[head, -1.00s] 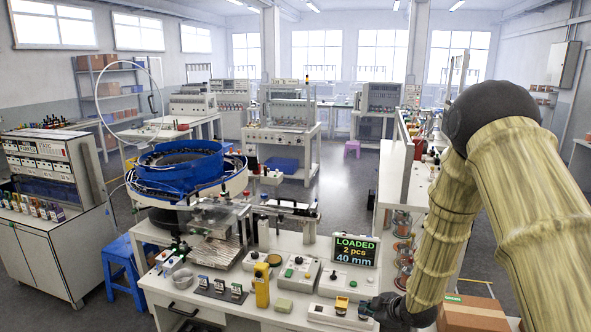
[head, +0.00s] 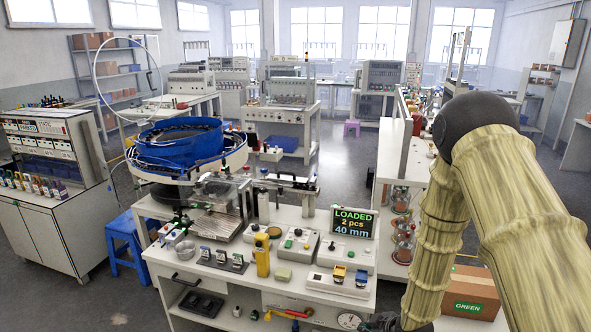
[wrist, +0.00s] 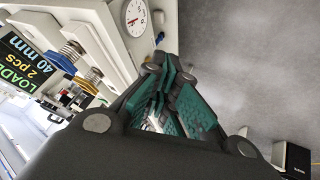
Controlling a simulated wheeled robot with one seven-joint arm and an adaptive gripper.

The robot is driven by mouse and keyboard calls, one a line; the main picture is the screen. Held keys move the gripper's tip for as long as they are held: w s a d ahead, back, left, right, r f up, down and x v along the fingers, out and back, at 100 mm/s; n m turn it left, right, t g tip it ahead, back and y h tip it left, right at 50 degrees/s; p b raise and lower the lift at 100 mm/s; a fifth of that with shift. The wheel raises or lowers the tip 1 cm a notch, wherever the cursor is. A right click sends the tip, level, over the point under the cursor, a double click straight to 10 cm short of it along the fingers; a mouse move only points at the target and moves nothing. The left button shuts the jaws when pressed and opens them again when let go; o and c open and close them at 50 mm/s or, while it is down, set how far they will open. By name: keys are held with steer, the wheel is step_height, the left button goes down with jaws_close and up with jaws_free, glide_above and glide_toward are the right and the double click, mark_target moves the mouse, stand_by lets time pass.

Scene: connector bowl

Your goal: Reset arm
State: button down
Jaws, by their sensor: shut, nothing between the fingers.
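My arm comes in from the right in the head view, and my gripper (head: 380,322) is a dark shape at the bottom edge, low beside the bench's right front corner and mostly cut off. In the wrist view my gripper (wrist: 172,78) has dark links and teal finger pads; it is shut with nothing held. A yellow piece (head: 339,273) and a blue piece (head: 361,278) stand on a white fixture (head: 325,284) at the bench's right front. Both pieces also show at the left of the wrist view, apart from the fingers.
The display (head: 354,222) reads "LOADED 2 pcs 40 mm". A blue bowl feeder (head: 180,140) stands at the back left of the bench. A round gauge (wrist: 134,17) is on the bench's lower part. A cardboard box (head: 470,293) marked GREEN lies right.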

steer(key=s+f+m+g+h+b, duration=0.1)
steer(key=s+f+m+g+b, duration=0.15)
steer(key=s+f, duration=0.7)
steer(key=s+f+m+g+h+b, duration=0.1)
steer(key=s+f+m, duration=0.4)
steer(key=s, duration=0.8)
steer(key=s+f+m+g+b, duration=0.1)
steer(key=s+f+m, duration=0.1)
steer(key=s, duration=0.7)
steer(key=s+d+f+m+g+h+b, duration=0.1)
steer(key=s+f+m+g, duration=0.1)
steer(key=s, duration=0.8)
steer(key=shift+d+f, duration=0.15)
steer(key=shift+f, duration=0.05)
steer(key=shift+g, duration=0.25)
stand_by(2.5)
